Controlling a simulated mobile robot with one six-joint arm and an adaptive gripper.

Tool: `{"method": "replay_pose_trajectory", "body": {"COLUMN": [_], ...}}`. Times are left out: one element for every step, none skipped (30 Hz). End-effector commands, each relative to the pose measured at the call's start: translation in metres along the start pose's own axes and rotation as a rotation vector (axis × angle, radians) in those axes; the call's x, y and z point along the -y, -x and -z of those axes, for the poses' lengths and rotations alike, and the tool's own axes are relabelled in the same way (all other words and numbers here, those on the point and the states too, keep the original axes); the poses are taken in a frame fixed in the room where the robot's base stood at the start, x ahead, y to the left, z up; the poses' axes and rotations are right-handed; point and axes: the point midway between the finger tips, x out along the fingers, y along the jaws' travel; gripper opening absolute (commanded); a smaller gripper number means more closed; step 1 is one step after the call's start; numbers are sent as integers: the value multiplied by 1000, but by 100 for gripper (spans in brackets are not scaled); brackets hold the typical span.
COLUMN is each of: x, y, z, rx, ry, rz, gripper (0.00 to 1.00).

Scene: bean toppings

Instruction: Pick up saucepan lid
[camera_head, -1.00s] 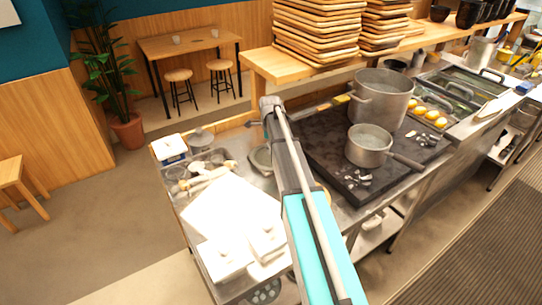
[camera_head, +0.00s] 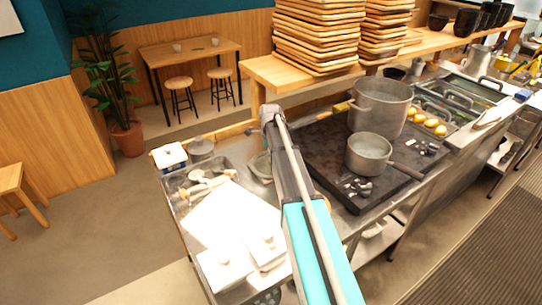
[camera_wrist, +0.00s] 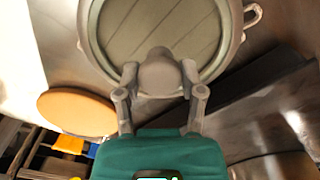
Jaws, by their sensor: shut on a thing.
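The saucepan lid (camera_wrist: 150,22) is round, with a grey rim and a greenish face crossed by thin lines. It fills the top middle of the wrist view, its upper edge cut off. My gripper (camera_wrist: 160,78) is shut on its grey knob (camera_wrist: 160,72), with one finger on each side. I cannot tell how high the lid is above what lies under it. An open grey saucepan (camera_head: 369,154) stands on the dark stove top.
A tall pot (camera_head: 380,104) stands behind the saucepan. A white board (camera_head: 225,210) and white containers (camera_head: 225,268) cover the counter's front left. Plate stacks (camera_head: 318,35) stand on the raised wooden shelf. A brown disc (camera_wrist: 76,112) shows at left in the wrist view.

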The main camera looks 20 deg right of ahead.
Motion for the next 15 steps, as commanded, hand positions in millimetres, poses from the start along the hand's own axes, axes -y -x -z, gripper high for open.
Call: {"method": "replay_pose_trajectory", "body": {"x": [0, 0, 0, 0, 0, 0, 0, 0, 0, 0, 0, -3, -7, -9, -12], "y": [4, 6, 8, 10, 13, 16, 18, 21, 25, 28, 31, 35, 39, 42, 47], "z": [0, 0, 0, 0, 0, 0, 0, 0, 0, 0, 0, 2, 4, 6, 8], "rx": [0, 0, 0, 0, 0, 0, 0, 0, 0, 0, 0, 0, 0, 0, 0], "ry": [0, 0, 0, 0, 0, 0, 0, 0, 0, 0, 0, 0, 0, -1, -1], "rz": [0, 0, 0, 0, 0, 0, 0, -1, -1, -1, -1, -1, -1, -1, -1], "gripper": [0, 0, 0, 0, 0, 0, 0, 0, 0, 0, 0, 0, 0, 0, 0]}}
